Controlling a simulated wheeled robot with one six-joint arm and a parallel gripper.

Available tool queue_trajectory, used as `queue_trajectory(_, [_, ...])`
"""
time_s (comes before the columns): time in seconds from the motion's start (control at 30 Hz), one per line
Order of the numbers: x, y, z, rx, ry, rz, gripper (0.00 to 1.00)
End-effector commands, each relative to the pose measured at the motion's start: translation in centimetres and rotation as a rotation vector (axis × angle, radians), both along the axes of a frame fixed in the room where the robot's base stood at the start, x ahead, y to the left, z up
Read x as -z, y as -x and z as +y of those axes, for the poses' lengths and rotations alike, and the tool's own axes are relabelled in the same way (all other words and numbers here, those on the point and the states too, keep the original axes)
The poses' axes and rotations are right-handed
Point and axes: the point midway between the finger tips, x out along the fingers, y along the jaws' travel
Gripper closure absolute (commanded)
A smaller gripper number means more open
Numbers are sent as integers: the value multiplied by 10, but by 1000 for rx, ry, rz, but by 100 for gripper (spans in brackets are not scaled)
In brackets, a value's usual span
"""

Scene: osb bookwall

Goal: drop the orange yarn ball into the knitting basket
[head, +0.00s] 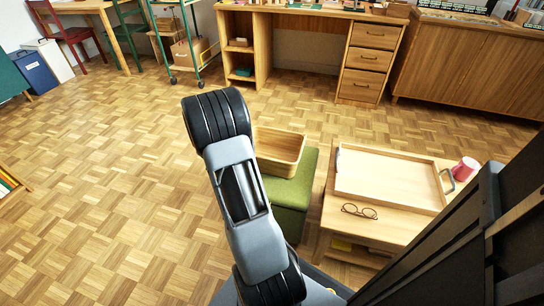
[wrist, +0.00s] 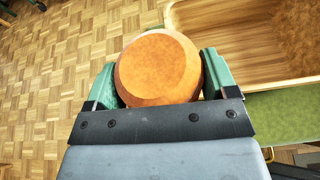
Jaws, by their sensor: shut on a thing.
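The orange yarn ball (wrist: 158,68) is held between the green fingers of my gripper (wrist: 158,75) in the wrist view. The ball looks round, with a flatter face toward the camera. The knitting basket seems to be the shallow wooden box (head: 283,147) on a green stool in the head view. It also shows in the wrist view (wrist: 235,62), to the right of and beyond the ball. The ball appears beside the basket's left edge; its height over the rim is unclear. In the head view my arm hides the gripper, the ball and the basket's left part.
The green stool (head: 294,190) bears the basket. A desk (head: 368,60) stands behind.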

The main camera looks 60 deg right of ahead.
Motion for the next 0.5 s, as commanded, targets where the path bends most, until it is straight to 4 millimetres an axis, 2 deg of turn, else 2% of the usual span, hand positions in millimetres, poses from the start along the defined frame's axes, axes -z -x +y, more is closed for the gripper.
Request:
queue_trajectory(0.03, [3,15,-25,65,0,-3,45])
queue_trajectory(0.2, [7,59,-82,230,1,-2,45])
queue_trajectory(0.33, [8,84,-110,312,1,0,45])
queue_trajectory(0.5, [9,102,-127,366,0,0,45])
